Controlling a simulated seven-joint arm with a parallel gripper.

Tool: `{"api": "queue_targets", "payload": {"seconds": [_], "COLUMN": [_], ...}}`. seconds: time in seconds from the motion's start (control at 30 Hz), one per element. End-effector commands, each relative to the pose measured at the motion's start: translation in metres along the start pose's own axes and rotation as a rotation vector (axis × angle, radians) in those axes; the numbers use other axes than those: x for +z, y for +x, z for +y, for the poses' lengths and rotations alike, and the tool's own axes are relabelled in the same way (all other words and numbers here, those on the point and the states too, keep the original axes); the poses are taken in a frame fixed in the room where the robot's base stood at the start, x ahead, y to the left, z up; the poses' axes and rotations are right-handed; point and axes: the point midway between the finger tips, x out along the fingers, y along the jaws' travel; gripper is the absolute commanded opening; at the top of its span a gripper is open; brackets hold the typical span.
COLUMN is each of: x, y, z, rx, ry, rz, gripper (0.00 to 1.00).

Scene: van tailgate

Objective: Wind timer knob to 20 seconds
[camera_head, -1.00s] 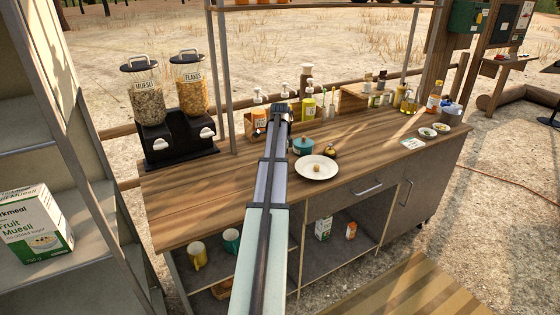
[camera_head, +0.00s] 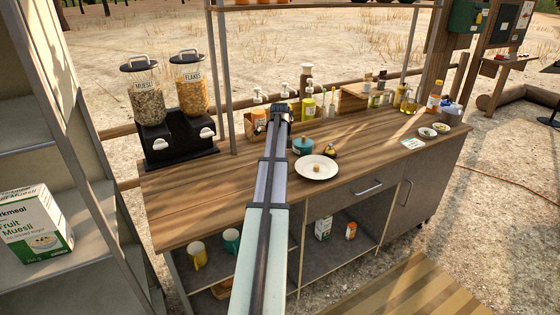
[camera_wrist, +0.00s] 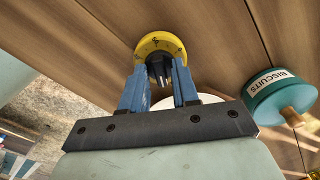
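The timer is a yellow round dial (camera_wrist: 150,42) with dark marks, on the wooden counter in the wrist view. Its black knob (camera_wrist: 157,68) sits between the two blue fingers of my gripper (camera_wrist: 160,75), with a finger close against each side. The gripper looks shut on the knob. The dial's marks are too small to read, and the fingers cover part of the knob. In the head view my arm's far end (camera_head: 281,110) is over the counter (camera_head: 190,205); the arm hides the fingers, and I cannot clearly make out the timer there.
A teal biscuits jar (camera_wrist: 282,95) stands right of the gripper in the wrist view; it also shows in the head view (camera_head: 302,147). A white plate (camera_head: 316,168) lies in front of it. Cereal dispensers (camera_head: 165,105) stand left; bottles (camera_head: 308,108) stand behind.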

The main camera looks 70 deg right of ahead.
Motion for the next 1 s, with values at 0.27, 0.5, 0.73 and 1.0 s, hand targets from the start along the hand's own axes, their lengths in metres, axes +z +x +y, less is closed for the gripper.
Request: {"api": "queue_targets", "payload": {"seconds": [0.27,0.5,0.73,1.0], "x": [0.0,0.0,0.0,0.0], "y": [0.0,-0.004,-0.021,-0.043], "z": [0.0,-0.001,-0.001,-0.001], "rx": [0.0,-0.001,-0.002,-0.002], "ry": [-0.001,-0.001,-0.001,-0.001], "rz": [0.0,0.0,0.0,0.0], "gripper": [0.3,0.3,0.3,0.3]}}
